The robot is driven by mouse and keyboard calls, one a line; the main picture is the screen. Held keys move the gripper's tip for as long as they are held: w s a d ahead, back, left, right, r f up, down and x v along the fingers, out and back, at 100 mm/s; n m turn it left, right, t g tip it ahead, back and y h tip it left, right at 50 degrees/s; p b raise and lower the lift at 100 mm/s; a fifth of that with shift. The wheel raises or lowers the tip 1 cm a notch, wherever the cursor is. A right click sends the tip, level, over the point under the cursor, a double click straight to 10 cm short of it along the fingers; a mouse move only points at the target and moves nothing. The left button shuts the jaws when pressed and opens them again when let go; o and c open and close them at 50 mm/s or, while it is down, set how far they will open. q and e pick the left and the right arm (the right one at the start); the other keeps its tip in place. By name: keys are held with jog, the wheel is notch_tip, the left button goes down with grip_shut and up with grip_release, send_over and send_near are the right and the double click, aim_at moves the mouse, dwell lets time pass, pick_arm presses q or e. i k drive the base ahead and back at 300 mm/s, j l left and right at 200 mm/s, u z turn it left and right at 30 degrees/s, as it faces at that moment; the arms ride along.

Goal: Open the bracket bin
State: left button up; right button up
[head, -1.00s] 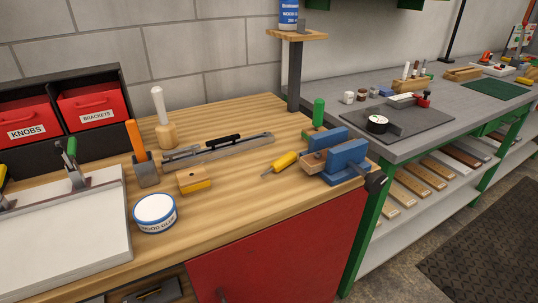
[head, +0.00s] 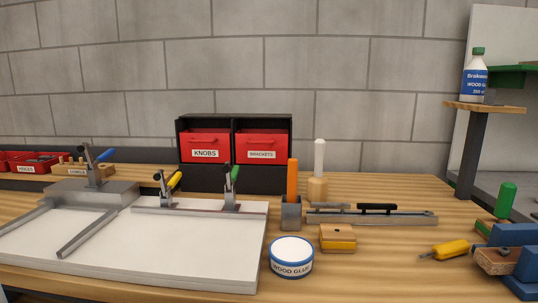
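The bracket bin (head: 263,145) is a red drawer-like bin with a white BRACKETS label and a red handle. It sits in the right compartment of a black cabinet (head: 207,180) at the back of the wooden bench, and its front looks flush and shut. The matching KNOBS bin (head: 205,145) is in the compartment to its left. Neither of my grippers shows in the head view.
In front of the cabinet lies a white board (head: 160,250) with toggle clamps (head: 231,190).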

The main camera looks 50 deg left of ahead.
aim_at(253, 146)
jog(key=u, duration=1.65)
jog(key=j, duration=0.15)
jog(key=i+u, duration=0.05)
